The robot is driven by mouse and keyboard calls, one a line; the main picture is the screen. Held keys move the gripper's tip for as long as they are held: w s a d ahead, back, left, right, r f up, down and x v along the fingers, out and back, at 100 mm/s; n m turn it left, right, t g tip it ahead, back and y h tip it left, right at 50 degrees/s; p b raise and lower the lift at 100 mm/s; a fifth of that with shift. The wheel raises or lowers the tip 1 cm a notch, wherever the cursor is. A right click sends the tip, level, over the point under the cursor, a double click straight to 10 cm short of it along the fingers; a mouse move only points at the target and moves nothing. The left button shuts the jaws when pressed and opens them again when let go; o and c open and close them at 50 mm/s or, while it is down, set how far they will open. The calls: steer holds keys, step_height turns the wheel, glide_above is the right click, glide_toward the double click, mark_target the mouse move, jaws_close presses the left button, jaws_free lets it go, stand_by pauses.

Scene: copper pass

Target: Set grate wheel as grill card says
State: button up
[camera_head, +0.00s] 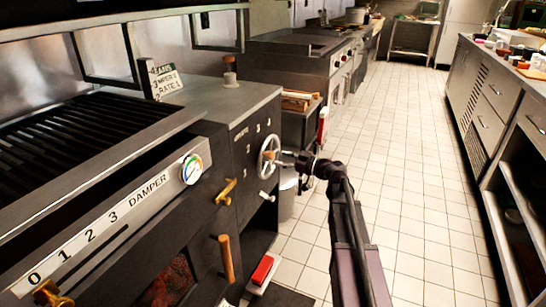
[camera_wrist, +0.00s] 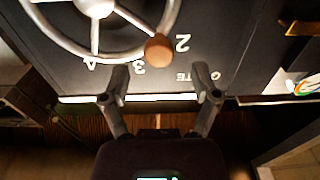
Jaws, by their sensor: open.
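The grate wheel (camera_head: 268,156) is a silver spoked handwheel on the dark panel at the grill's right end. Its rim also shows in the wrist view (camera_wrist: 60,45), with a wooden knob (camera_wrist: 158,50) on it. The knob lies between the panel's numbers 2 and 3, a little nearer 2. My gripper (camera_head: 290,158) is close in front of the wheel. In the wrist view my gripper (camera_wrist: 160,76) is open and empty, its fingers spread below the knob. The grill card (camera_head: 165,80) stands on the grill top, lettered with DAMPER and GRATE lines; its digits are too small to be sure of.
A damper scale (camera_head: 95,238) and a round gauge (camera_head: 192,169) are on the grill front. A brass handle (camera_head: 226,191) projects left of the wheel. A red block (camera_head: 262,270) is low beneath the panel. The tiled aisle (camera_head: 400,190) is clear; a steel counter (camera_head: 490,110) borders it.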

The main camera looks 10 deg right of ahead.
mark_target(273, 157)
steer(key=shift+x, duration=2.25)
